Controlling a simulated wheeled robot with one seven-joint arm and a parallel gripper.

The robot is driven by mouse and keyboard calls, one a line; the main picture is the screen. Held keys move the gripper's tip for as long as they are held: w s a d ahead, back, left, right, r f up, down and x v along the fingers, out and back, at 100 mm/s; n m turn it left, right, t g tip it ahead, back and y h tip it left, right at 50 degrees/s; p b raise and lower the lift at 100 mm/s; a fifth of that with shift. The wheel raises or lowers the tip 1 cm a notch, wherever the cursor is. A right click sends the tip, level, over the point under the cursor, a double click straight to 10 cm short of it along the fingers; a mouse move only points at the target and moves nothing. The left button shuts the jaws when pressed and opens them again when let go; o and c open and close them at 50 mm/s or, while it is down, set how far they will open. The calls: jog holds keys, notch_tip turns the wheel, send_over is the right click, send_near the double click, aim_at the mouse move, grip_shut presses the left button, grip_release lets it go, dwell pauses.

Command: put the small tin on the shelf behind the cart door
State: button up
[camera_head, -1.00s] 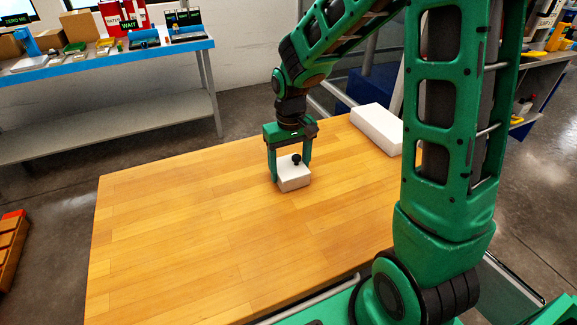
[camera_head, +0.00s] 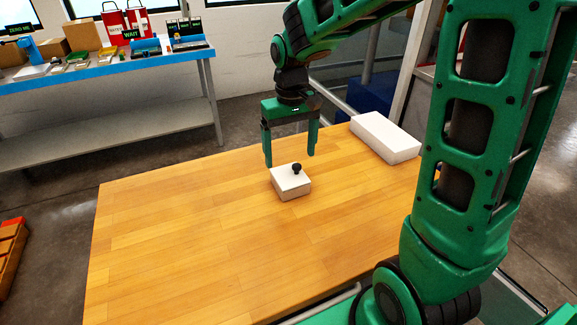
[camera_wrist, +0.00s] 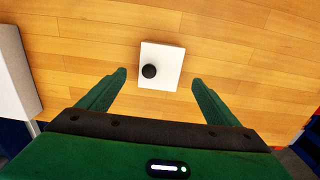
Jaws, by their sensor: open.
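A small white box with a black knob on top (camera_head: 290,184) sits on the wooden table; it may be the small tin, but I cannot tell for sure. It also shows in the wrist view (camera_wrist: 168,62). My gripper (camera_head: 290,159) is open and empty. Its fingers point down, above and slightly behind the small box, apart from it. In the wrist view the box lies just beyond and between the fingertips. I cannot make out a cart door or the shelf behind it in these views.
A larger white block (camera_head: 385,137) lies at the table's back right corner. The wooden table (camera_head: 180,235) is clear at left and front. A blue-edged bench (camera_head: 110,73) with boxes and signs stands at the back left. A red-orange object (camera_head: 10,250) is at the far left.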

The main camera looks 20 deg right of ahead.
notch_tip(320, 180, up, 3)
jog(key=shift+s+d+r, duration=0.1)
jog(key=shift+r, duration=0.1)
